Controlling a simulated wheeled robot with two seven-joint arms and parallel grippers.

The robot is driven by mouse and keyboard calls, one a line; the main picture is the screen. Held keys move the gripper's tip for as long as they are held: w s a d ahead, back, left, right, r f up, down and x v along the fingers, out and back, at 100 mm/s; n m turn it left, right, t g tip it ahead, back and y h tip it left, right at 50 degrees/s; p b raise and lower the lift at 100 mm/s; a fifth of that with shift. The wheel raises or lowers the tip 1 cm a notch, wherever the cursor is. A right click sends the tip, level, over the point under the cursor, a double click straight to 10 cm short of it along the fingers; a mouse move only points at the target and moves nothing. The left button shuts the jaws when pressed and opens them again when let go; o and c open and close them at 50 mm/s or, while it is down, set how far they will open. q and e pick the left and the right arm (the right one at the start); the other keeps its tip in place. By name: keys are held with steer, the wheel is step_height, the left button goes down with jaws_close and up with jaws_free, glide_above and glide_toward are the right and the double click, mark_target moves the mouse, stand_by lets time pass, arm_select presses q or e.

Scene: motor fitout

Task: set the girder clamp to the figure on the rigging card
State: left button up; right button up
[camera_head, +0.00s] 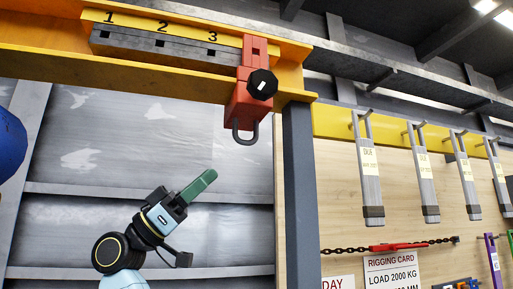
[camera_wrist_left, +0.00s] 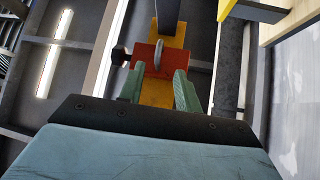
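The red girder clamp (camera_head: 240,108) hangs on the yellow girder (camera_head: 60,57), just right of the figure 3 on its scale plate (camera_head: 160,25). It has a black knob (camera_head: 262,84) with a white mark and a dark hook (camera_head: 245,133) underneath. The rigging card (camera_head: 392,272) reads "LOAD 2000 KG"; the line below is cut off, with "MM" showing. My left gripper (camera_head: 208,177) is below and left of the clamp, empty. In the left wrist view its green fingers (camera_wrist_left: 159,82) stand apart, with the clamp (camera_wrist_left: 155,62) beyond them. My right gripper is in neither view.
A grey post (camera_head: 301,190) stands right of the clamp. Several grey labelled bars (camera_head: 370,180) hang on the wooden board at right. A chain with a red piece (camera_head: 398,246) runs above the card. The space between my left gripper and the clamp looks clear.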

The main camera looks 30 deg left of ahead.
mark_target(254, 135)
arm_select(q)
steer(key=p+x, duration=0.5)
steer(key=x, duration=0.7)
steer(key=shift+s, duration=0.1)
steer(key=shift+w+d+r+p, duration=0.25)
steer(key=shift+d+r+p, duration=0.1)
steer(key=shift+r+p, duration=0.1)
steer(key=shift+f, duration=0.1)
steer(key=shift+c, duration=0.3)
steer(key=shift+w, duration=0.1)
jaws_close()
